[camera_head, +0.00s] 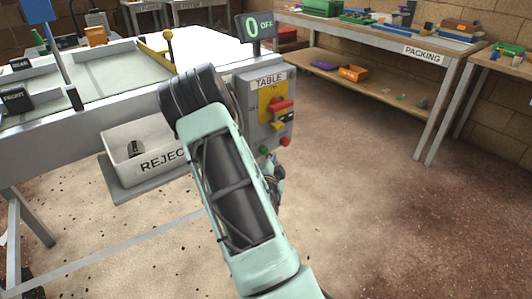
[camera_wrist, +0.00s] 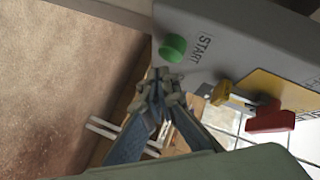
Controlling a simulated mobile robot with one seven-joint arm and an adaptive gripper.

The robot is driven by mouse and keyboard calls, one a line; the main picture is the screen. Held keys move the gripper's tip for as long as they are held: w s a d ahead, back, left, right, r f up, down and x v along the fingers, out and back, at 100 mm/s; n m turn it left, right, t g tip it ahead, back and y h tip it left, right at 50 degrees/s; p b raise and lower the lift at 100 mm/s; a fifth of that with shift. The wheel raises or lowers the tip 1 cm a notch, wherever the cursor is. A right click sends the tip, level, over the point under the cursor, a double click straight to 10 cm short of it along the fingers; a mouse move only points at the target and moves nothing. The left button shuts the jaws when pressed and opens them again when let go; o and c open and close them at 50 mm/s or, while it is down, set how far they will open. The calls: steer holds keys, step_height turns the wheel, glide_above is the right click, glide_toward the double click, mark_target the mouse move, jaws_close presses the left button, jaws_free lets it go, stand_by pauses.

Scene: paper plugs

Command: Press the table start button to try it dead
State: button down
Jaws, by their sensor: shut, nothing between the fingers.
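The green start button (camera_wrist: 173,47) sticks out of a grey panel beside the word START in the wrist view. In the head view the green button (camera_head: 263,150) is at the lower left of the panel marked TABLE (camera_head: 256,100). My gripper (camera_wrist: 165,76) is shut and empty, its fingertips just below the button in the wrist picture. I cannot tell whether they touch it. In the head view my gripper (camera_head: 270,165) is partly hidden behind my arm, close under the panel. A display (camera_head: 257,26) above reads 0 OFF.
A red switch handle (camera_head: 281,105) on a yellow plate sits above the buttons, with a brass-coloured piece (camera_wrist: 228,96) by it. A red button (camera_head: 285,141) is right of the green one. A REJECT bin (camera_head: 147,165) hangs left. Floor to the right is open, toward the packing bench (camera_head: 360,40).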

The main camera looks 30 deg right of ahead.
steer(key=shift+w, duration=0.4)
steer(key=shift+w+a+b, duration=0.1)
steer(key=shift+w+b, duration=0.4)
steer(key=shift+b, duration=0.05)
stand_by(0.8)
steer(key=shift+s, duration=0.15)
steer(key=shift+s+b, duration=0.35)
steer(key=shift+s, duration=0.45)
steer(key=shift+s+d+b, duration=0.15)
steer(key=shift+s+b, duration=0.25)
steer(key=shift+s, duration=0.85)
steer(key=shift+s+d+b, duration=0.1)
steer(key=shift+s+b, duration=0.3)
steer(key=shift+s, duration=0.85)
